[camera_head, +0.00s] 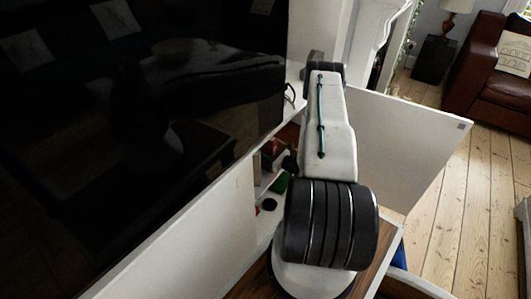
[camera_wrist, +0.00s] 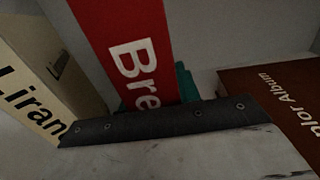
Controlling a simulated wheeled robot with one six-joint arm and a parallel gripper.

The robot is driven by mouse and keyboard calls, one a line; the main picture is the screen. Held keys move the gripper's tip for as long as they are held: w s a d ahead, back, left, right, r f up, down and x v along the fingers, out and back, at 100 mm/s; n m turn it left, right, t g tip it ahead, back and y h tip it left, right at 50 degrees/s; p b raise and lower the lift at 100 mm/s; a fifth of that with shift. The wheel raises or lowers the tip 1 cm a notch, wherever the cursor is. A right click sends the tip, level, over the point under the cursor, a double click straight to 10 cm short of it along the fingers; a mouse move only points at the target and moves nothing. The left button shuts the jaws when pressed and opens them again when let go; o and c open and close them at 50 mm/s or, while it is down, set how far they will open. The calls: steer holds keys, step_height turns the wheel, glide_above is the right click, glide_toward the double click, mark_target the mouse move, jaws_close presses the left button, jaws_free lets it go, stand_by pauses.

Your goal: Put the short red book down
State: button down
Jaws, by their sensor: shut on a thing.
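The red book (camera_wrist: 128,45) stands out in the middle of the wrist view, with white letters "Bre" on it. Its lower end runs down behind the dark edge of my gripper (camera_wrist: 158,96). Teal parts show on both sides of the book, close against it. My gripper is shut on the red book. How far the book is from the surface under it cannot be told. In the head view my arm reaches into the white cabinet, and the gripper and the held book are hidden there.
A cream book (camera_wrist: 38,85) lettered "Liran" is at the left and a brown album (camera_wrist: 270,95) at the right in the wrist view. The white cabinet door (camera_head: 405,145) stands open. A large black screen (camera_head: 130,120) fills the left. A brown sofa (camera_head: 495,70) is far right.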

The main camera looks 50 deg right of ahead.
steer(key=c, duration=1)
jaws_free()
steer(key=shift+f, duration=0.15)
steer(key=shift+s, duration=0.15)
steer(key=s, duration=0.7)
steer(key=s+d, duration=0.1)
steer(key=s, duration=0.3)
steer(key=shift+s, duration=0.35)
steer(key=shift+r, duration=0.2)
